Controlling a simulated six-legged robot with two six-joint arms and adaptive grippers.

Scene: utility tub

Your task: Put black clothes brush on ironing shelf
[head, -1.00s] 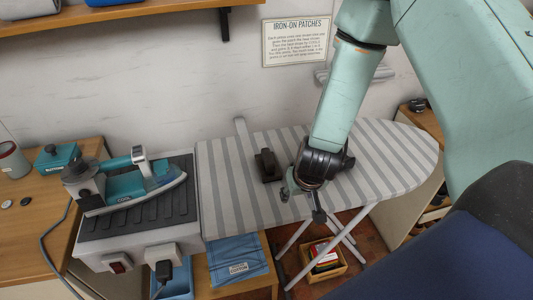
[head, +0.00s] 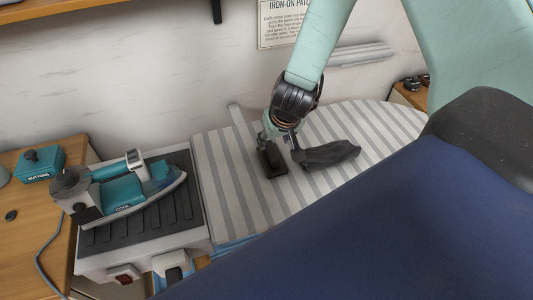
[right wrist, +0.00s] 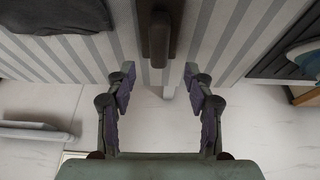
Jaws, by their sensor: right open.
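The black clothes brush (head: 271,161) lies on the striped ironing board, near its left part. My right gripper (head: 277,143) is over the back of the brush, with its fingers open. In the right wrist view, the brush (right wrist: 158,30) shows at the top, centred between the two open fingers (right wrist: 158,84) and ahead of the fingertips; nothing is held. A wooden wall shelf (head: 100,22) runs along the top left of the head view; I cannot tell whether it is the ironing shelf. My left gripper is out of view.
A dark grey, soft-looking thing (head: 328,154) lies on the ironing board (head: 235,205) right of the brush. A teal iron (head: 130,188) stands on a ribbed rest at left. A teal buttons box (head: 40,164) sits on the wooden counter. The wall is close behind.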

